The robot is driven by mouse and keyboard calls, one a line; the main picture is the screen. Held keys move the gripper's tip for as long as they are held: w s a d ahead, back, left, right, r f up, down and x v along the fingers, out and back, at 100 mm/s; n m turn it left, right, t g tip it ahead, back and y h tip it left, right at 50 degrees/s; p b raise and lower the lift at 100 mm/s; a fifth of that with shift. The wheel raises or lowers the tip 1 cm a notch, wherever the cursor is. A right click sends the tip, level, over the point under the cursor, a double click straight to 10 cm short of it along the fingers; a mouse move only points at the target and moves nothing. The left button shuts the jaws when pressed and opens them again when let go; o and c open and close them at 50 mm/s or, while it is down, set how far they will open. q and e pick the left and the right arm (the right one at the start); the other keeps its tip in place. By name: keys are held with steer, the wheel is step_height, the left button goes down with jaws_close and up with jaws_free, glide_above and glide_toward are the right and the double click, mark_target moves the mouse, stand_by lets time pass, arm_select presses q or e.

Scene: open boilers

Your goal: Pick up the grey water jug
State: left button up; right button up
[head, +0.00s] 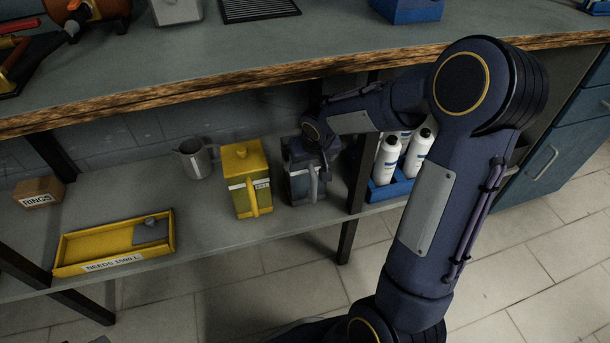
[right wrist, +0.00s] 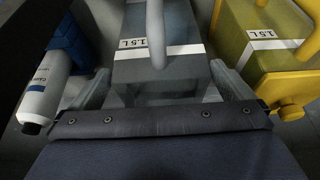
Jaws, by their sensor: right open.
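The grey water jug (head: 302,187) stands upright on the lower shelf, right of a yellow jug (head: 240,192). My right arm reaches in under the worktop, and its gripper (head: 318,150) is at the top of the grey jug, partly covering it. In the right wrist view the grey jug (right wrist: 155,70) has a white band reading 1.5 L and a handle facing up the picture. The open fingers of my right gripper (right wrist: 165,88) lie on either side of it; whether they touch it I cannot tell. My left gripper is not in view.
White bottles (head: 388,158) in a blue crate (head: 382,190) stand just right of the grey jug, beyond a shelf post. A metal pitcher (head: 196,160), a yellow tray (head: 75,252) and a RINGS box (head: 38,192) are to the left. The worktop edge (head: 210,90) overhangs the shelf.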

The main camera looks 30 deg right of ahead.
steer(key=w+d+f+b, duration=0.1)
steer(key=w+f+b, duration=0.1)
steer(key=w+f, duration=0.2)
steer(key=shift+w+f, duration=0.35)
steer(key=shift+w, duration=0.15)
steer(key=c, duration=1.6)
steer(key=shift+r, duration=0.1)
steer(key=shift+c, duration=0.5)
steer(key=shift+r, duration=0.1)
